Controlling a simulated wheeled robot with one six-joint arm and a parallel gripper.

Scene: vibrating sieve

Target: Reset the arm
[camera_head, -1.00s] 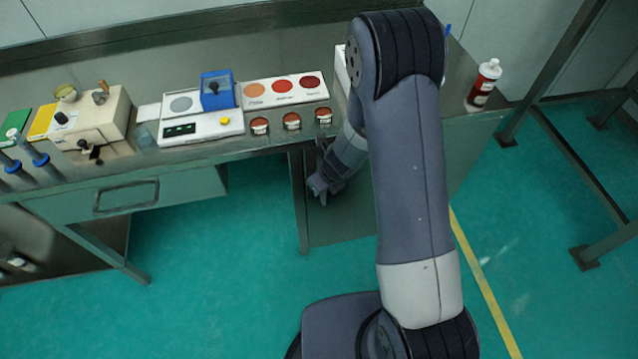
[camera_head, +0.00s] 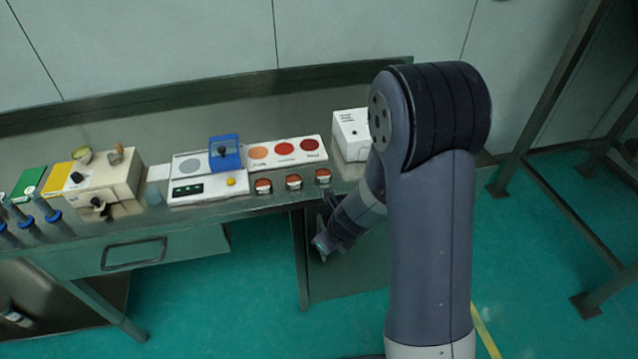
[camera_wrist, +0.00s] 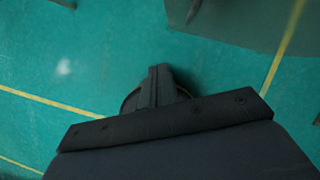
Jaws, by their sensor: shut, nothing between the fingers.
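My arm rises from the bottom right of the head view, bends at the top, and comes down in front of the bench. My gripper (camera_head: 321,244) hangs just in front of the bench edge, below the row of small jars. In the wrist view my gripper (camera_wrist: 159,72) points down at the green floor. Its fingers are together with nothing between them. It touches nothing that I can see.
The steel bench (camera_head: 215,207) carries a beige machine (camera_head: 117,187), a white device with a blue block (camera_head: 225,153), a card with coloured discs (camera_head: 285,149), several small jars (camera_head: 294,182) and a white box (camera_head: 350,130). A drawer handle (camera_head: 134,254) faces the front. The floor below is clear.

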